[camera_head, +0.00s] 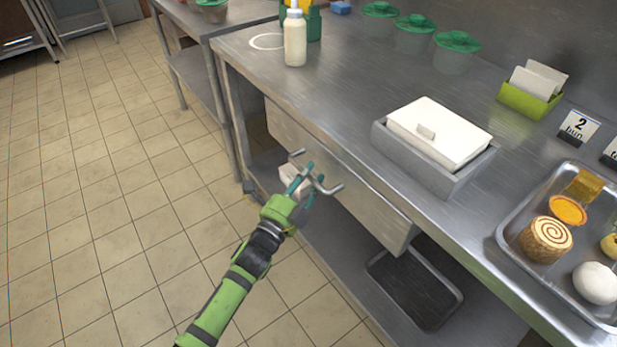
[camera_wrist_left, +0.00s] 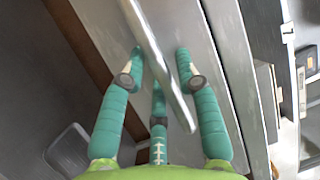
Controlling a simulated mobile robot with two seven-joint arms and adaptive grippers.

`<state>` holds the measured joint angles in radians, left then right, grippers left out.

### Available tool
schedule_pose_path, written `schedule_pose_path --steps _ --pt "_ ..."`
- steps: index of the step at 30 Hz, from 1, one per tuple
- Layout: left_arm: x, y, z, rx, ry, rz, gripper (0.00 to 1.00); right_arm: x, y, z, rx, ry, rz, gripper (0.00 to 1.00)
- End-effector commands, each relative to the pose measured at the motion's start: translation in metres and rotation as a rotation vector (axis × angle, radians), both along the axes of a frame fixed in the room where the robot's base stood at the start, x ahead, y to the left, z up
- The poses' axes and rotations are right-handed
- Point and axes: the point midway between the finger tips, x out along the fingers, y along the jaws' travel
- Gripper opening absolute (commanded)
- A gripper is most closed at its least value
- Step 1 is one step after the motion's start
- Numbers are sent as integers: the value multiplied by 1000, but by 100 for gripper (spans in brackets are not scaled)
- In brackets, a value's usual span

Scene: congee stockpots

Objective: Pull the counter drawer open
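The counter drawer (camera_head: 360,195) is a metal front under the counter's front edge, and it looks closed. Its bar handle (camera_head: 335,190) runs along the front. My left gripper (camera_head: 303,183) is at the handle, its teal fingers around the middle of the bar. In the left wrist view the handle (camera_wrist_left: 160,60) crosses between the spread fingertips of the left gripper (camera_wrist_left: 158,72), with gaps showing on both sides. Whether any finger touches the bar is not clear. My right gripper is in neither view.
The steel counter (camera_head: 345,75) carries a grey box with a white lid (camera_head: 440,130), a squeeze bottle (camera_head: 295,38), green-lidded containers (camera_head: 415,25) and a food tray (camera_head: 510,225). A lower shelf holds a dark tray (camera_head: 415,285). The tiled floor (camera_head: 100,200) in front is clear.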

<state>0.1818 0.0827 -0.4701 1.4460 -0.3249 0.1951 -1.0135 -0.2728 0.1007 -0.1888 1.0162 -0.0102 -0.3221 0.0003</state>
Motion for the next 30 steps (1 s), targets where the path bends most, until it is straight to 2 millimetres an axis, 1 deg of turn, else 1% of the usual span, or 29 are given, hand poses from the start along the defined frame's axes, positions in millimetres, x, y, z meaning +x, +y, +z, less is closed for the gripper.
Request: schedule_pose_path --steps 8,9,11,18,22,26,30 --pt "2 -2 0 0 1 0 32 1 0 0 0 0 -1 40" --pt "2 -2 0 0 1 0 24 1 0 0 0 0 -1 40" --pt "2 -2 0 0 1 0 0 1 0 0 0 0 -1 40" --pt "2 -1 0 1 1 0 0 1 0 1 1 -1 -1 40" --pt "-3 5 1 2 3 0 0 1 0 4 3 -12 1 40" --pt "-12 18 2 3 4 0 0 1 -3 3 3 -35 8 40" --pt "-30 42 2 6 6 1 0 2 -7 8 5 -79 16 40"
